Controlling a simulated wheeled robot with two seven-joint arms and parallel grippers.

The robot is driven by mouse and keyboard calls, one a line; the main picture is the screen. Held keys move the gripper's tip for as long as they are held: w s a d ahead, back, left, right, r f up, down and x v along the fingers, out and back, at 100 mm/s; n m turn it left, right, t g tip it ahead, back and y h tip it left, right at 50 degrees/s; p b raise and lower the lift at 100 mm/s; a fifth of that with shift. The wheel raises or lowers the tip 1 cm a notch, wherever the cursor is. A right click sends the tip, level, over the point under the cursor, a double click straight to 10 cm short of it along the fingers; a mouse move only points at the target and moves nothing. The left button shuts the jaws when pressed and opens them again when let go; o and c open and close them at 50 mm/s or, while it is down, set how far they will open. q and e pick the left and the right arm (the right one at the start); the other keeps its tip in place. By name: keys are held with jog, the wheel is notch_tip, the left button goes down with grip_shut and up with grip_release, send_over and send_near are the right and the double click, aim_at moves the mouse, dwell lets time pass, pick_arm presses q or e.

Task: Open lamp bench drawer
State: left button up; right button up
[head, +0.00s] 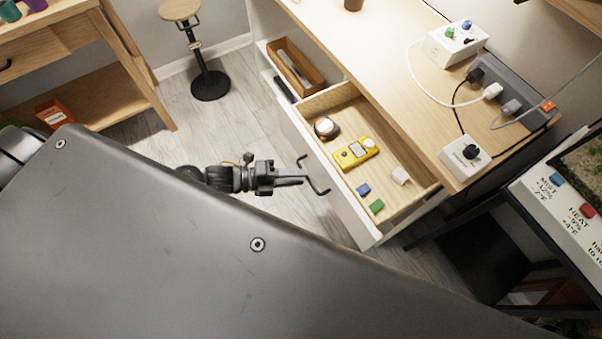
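The lamp bench (385,65) has a light wood top. Its drawer (340,102) stands open, pulled out toward me, with its inside in plain view. The drawer's white front (335,185) carries a dark bar handle (319,188). My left gripper (301,180) is at the handle from the left, its fingers close together around the middle of the bar. The exact contact is small and hard to make out. My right gripper is not in view.
The drawer holds a yellow meter (356,152), a round dark-and-white item (326,128), a blue block (363,189), a green block (376,206) and a white piece (400,175). A stool (210,85) stands on the floor behind. A black stand (490,250) is at right.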

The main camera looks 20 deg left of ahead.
pick_arm(q)
jog(key=v, duration=0.8)
jog(key=shift+s+a+b, duration=0.15)
jog(key=shift+a+b, duration=0.15)
jog(key=shift+b, duration=0.15)
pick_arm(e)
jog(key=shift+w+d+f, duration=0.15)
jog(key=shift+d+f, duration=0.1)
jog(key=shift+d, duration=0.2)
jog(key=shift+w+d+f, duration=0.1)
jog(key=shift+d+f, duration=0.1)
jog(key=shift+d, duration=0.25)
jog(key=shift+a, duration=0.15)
